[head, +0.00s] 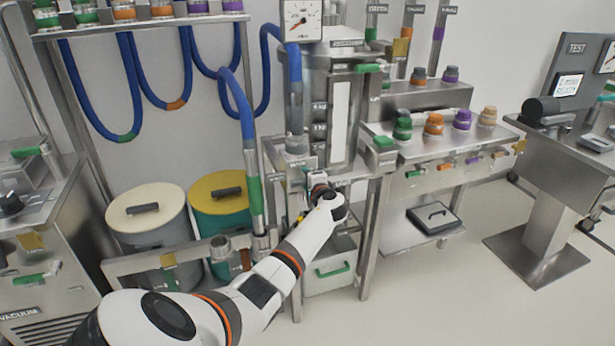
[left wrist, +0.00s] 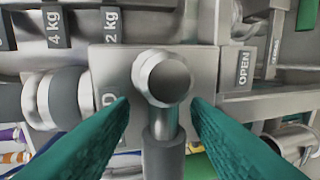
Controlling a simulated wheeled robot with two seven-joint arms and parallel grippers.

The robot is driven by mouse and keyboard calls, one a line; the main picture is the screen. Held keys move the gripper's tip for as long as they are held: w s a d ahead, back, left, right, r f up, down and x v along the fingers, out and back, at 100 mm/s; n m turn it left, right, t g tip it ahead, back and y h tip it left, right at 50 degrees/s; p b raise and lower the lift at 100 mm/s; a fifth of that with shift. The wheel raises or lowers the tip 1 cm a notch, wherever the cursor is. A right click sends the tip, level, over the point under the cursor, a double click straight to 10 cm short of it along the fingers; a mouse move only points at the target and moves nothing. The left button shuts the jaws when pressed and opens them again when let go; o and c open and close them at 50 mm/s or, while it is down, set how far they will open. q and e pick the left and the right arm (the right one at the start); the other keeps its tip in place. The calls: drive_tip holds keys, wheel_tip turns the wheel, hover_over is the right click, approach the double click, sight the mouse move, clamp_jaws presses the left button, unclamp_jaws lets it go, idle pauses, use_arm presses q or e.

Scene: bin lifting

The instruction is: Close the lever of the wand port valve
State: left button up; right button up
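In the left wrist view a valve lever (left wrist: 162,120) shows as a round grey knob on a short stem with a darker grey sleeve. It stands in front of a grey metal plate (left wrist: 110,65). An OPEN label (left wrist: 244,68) is right of it, and a partly hidden label ending in D is at the left. My left gripper (left wrist: 160,102) is open, with one teal finger on each side of the lever and gaps visible. In the head view my left gripper (head: 321,190) is at the front of the steel dispensing stand, and my wrist hides the lever. My right gripper is not in view.
The stand's steel leg (head: 367,240) and a bin with a green handle (head: 328,283) are close to my left arm. A blue hose (head: 236,95) hangs left of the stand. Cream (head: 146,225) and yellow-lidded (head: 222,195) drums stand behind my forearm. Open floor lies at the right front.

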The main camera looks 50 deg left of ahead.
use_arm(q)
drive_tip(key=shift+s+d, duration=0.2)
drive_tip(key=shift+d, duration=0.35)
drive_tip(key=v, duration=1)
drive_tip(key=shift+s+d+p, duration=0.2)
drive_tip(key=shift+d+p, duration=0.15)
drive_tip(key=shift+r, duration=0.15)
